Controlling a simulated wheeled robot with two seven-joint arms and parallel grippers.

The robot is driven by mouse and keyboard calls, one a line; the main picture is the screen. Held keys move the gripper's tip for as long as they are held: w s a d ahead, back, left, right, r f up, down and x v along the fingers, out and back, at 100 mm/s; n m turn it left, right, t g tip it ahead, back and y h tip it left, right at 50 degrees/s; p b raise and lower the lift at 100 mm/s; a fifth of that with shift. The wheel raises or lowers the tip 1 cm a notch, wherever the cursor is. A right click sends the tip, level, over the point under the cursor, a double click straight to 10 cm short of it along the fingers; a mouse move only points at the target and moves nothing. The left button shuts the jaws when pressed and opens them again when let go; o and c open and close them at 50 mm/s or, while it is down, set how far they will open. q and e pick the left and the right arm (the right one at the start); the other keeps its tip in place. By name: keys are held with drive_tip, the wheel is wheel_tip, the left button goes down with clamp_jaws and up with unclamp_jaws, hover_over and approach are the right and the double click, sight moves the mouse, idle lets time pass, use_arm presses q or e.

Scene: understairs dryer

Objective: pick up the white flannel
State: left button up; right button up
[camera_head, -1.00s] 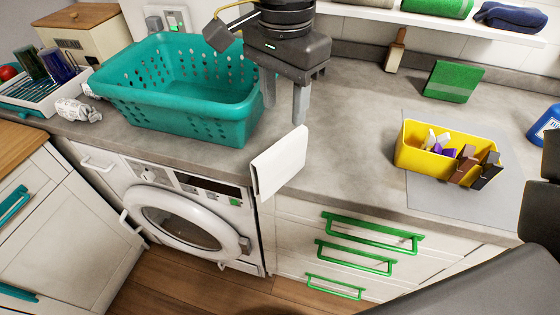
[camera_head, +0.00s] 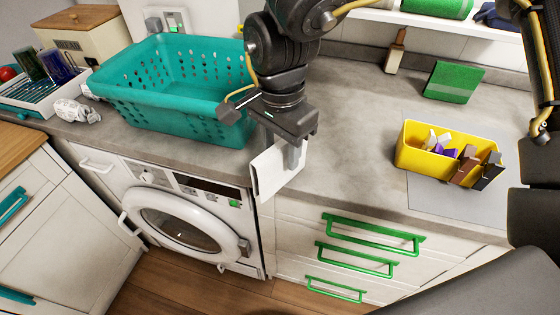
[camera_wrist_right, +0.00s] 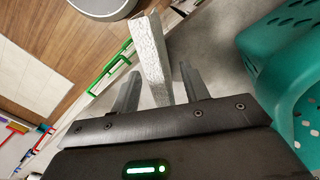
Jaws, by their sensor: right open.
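The white flannel (camera_head: 272,172) hangs over the front edge of the counter, just right of the washing machine. My right gripper (camera_head: 284,153) is right above it, pointing down at its upper part. In the right wrist view my right gripper (camera_wrist_right: 160,78) is open, and the flannel (camera_wrist_right: 151,58) lies between its two fingers, with a gap visible on the right side. In the head view the gripper hides part of the flannel's top. My left gripper is not in view.
A teal laundry basket (camera_head: 170,112) stands close to the left of my right gripper. A yellow caddy (camera_head: 420,158) with several items sits at the right. The counter (camera_head: 350,130) between is clear. Green drawer handles (camera_head: 370,233) stick out below.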

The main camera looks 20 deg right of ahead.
clamp_jaws()
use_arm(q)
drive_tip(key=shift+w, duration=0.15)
use_arm(e)
drive_tip(key=shift+r, duration=0.5)
wheel_tip(320, 180, up, 2)
drive_tip(key=shift+r, duration=0.2)
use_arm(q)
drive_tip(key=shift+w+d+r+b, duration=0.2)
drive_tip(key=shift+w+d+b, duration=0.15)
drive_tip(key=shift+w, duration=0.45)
use_arm(e)
drive_tip(key=s+a+r, duration=0.7)
drive_tip(key=s+r, duration=0.2)
drive_tip(key=s, duration=0.3)
drive_tip(key=shift+a+r, duration=0.25)
drive_tip(key=shift+a, duration=0.05)
drive_tip(key=shift+w, duration=0.1)
